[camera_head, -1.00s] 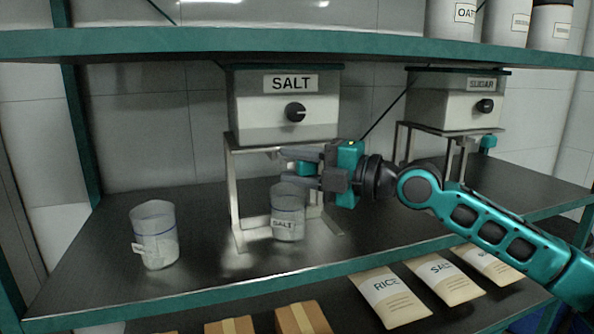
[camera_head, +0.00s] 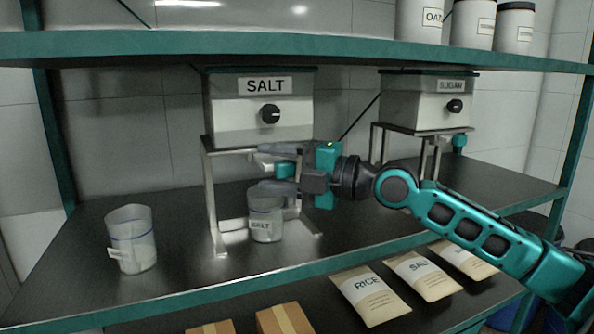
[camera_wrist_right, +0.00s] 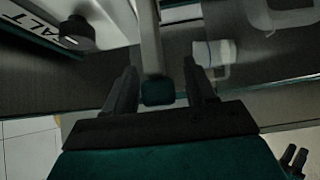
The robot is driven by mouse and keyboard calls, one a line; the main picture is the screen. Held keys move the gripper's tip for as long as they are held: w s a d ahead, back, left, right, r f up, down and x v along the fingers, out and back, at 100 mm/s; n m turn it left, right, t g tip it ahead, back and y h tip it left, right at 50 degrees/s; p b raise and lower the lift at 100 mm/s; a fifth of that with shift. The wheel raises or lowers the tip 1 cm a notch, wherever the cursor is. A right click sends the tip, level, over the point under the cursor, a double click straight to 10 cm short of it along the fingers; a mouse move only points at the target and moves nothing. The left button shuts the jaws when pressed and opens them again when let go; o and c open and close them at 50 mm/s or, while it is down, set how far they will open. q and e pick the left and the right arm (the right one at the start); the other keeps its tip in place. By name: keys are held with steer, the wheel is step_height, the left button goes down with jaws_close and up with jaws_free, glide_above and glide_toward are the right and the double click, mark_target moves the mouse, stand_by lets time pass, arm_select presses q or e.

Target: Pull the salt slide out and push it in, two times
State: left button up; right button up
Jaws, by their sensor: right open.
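The salt dispenser (camera_head: 258,118) is a pale box labelled SALT with a black knob, on a metal stand. The teal handle of its salt slide (camera_head: 285,170) shows below the box. My right gripper (camera_head: 268,168) is open, with one finger above and one below the handle in the head view. In the right wrist view the teal handle (camera_wrist_right: 158,92) lies between the two open fingers (camera_wrist_right: 160,72), with gaps on both sides. How far the slide is out is hard to tell. My left gripper is not in view.
A clear cup labelled SALT (camera_head: 266,222) stands under the dispenser, close below my lower finger. Another cup (camera_head: 131,240) stands at left. The sugar dispenser (camera_head: 428,100) is at right. An upper shelf (camera_head: 300,47) crosses above. Labelled bags (camera_head: 370,296) lie on a lower shelf.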

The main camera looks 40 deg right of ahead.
steer(key=shift+s+d+f+b, duration=0.2)
steer(key=shift+s+d+b, duration=0.1)
steer(key=shift+s+b, duration=0.1)
steer(key=shift+s+d+b, duration=0.35)
steer(key=shift+s+b, duration=0.15)
steer(key=shift+s, duration=0.15)
steer(key=shift+s+d, duration=0.1)
steer(key=shift+s, duration=0.2)
steer(key=shift+b+v, duration=0.55)
steer(key=shift+v, duration=0.25)
steer(key=b, duration=0.2)
glide_toward(293, 173)
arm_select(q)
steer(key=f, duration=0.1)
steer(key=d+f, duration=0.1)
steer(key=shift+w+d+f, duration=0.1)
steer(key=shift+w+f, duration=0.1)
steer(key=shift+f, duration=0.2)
arm_select(e)
steer(key=shift+w+r, duration=0.1)
steer(key=shift+r, duration=0.1)
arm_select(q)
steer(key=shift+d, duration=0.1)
